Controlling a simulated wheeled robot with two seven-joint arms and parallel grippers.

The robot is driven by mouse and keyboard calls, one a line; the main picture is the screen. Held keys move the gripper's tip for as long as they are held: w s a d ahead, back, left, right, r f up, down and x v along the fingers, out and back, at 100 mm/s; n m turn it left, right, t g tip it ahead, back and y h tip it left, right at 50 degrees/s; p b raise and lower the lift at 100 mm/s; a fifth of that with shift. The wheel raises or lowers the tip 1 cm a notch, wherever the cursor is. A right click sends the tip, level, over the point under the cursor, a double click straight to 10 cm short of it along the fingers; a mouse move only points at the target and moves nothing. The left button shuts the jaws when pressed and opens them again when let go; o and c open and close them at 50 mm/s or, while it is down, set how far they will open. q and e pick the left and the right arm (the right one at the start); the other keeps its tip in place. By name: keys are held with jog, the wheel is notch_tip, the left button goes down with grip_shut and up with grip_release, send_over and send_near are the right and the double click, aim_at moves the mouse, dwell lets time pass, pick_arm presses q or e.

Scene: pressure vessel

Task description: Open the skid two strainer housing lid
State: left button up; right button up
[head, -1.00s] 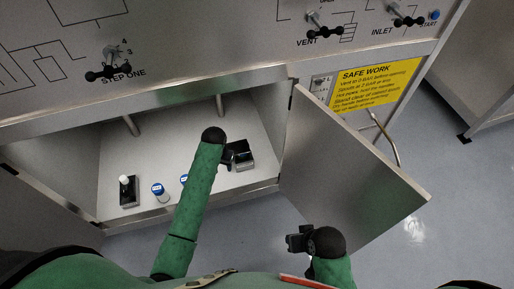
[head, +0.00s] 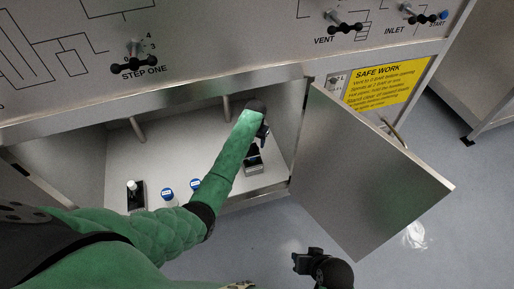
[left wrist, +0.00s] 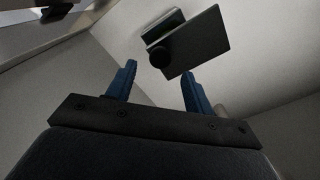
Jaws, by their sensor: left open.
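A small dark box (head: 253,166) stands on the floor of the open cabinet, at its right side. It seems to be the strainer housing, though no label is readable. In the left wrist view it shows as a dark flat plate (left wrist: 208,42) with a round knob, beyond the fingertips. My left gripper (left wrist: 158,72) is open and empty, with blue fingers apart and clear of the plate. In the head view it is largely hidden behind my forearm, just above the box. My right gripper (head: 302,262) hangs low in front of the cabinet door; its jaws are too small to judge.
The cabinet door (head: 365,175) stands open on the right. Two blue-capped bottles (head: 168,194) and a black holder with a white-topped item (head: 134,194) stand left of the box. The panel above carries black valve handles (head: 345,28) and a yellow sign (head: 385,83).

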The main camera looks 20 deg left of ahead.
aim_at(256, 149)
pick_arm(q)
jog(key=shift+f, duration=2.45)
grip_shut()
